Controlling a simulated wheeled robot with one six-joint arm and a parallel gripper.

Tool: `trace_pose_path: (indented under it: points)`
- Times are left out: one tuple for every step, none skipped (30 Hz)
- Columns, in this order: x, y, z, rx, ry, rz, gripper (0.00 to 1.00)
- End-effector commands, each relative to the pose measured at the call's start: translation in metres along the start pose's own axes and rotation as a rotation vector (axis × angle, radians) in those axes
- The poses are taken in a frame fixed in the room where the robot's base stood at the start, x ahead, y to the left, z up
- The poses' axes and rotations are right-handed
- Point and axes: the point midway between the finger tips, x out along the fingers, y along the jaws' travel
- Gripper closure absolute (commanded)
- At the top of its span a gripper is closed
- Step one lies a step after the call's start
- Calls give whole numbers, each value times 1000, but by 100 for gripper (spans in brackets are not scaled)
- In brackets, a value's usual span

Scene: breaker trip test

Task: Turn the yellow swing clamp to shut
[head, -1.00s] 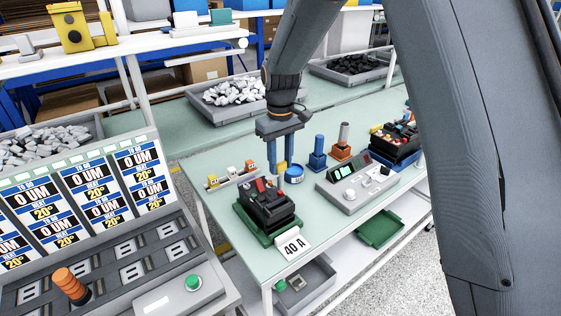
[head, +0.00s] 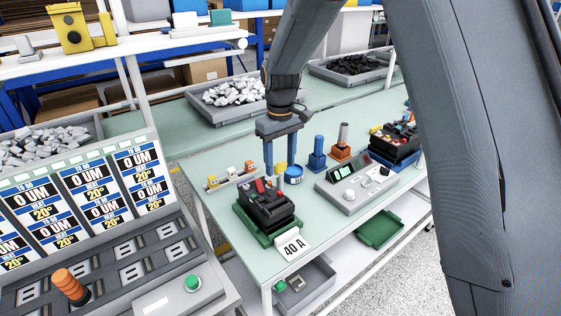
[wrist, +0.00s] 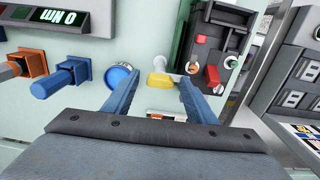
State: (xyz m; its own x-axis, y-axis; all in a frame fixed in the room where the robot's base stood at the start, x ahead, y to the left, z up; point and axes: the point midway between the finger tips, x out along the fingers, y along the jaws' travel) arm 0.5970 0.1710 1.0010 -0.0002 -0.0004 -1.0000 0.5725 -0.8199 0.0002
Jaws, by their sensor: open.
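The yellow swing clamp (wrist: 160,80) shows in the wrist view as a short yellow arm with a pale tip toward the black fixture. In the head view a small yellow part (head: 281,168) shows behind the black fixture (head: 268,208), partly hidden. My gripper (wrist: 157,80) is open, with one blue finger on each side of the clamp. A gap shows at the left finger; the right finger is close to the pale tip, and I cannot tell whether it touches. In the head view my gripper (head: 280,163) points down behind the fixture.
Blue (head: 317,155) and orange (head: 341,150) posts and a grey meter box (head: 355,188) stand further right. A small rail with coloured parts (head: 232,176) lies left.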

Motion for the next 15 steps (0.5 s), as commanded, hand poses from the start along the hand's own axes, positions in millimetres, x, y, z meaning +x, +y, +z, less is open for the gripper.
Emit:
trace_pose_path:
  points:
    - [-2, 0, -1, 0, 2, 1, 48]
    - [-5, 0, -1, 0, 3, 1, 48]
    - [-9, 0, -1, 0, 3, 1, 48]
    - [-12, 0, -1, 0, 3, 1, 48]
    - [-16, 1, -2, 0, 4, 1, 48]
    - [-23, 1, -2, 0, 5, 2, 48]
    - [-28, 1, -1, 0, 5, 2, 48]
    - [-33, 1, -2, 0, 6, 2, 48]
    - [-40, 1, -2, 0, 5, 2, 48]
    - [-45, 1, -2, 0, 5, 2, 48]
    - [-49, 1, -1, 0, 4, 1, 48]
    - [-55, 1, -1, 0, 4, 1, 48]
    - [-59, 1, -1, 0, 4, 1, 48]
    - [-63, 1, -1, 0, 3, 1, 48]
    - [-67, 1, -1, 0, 3, 1, 48]
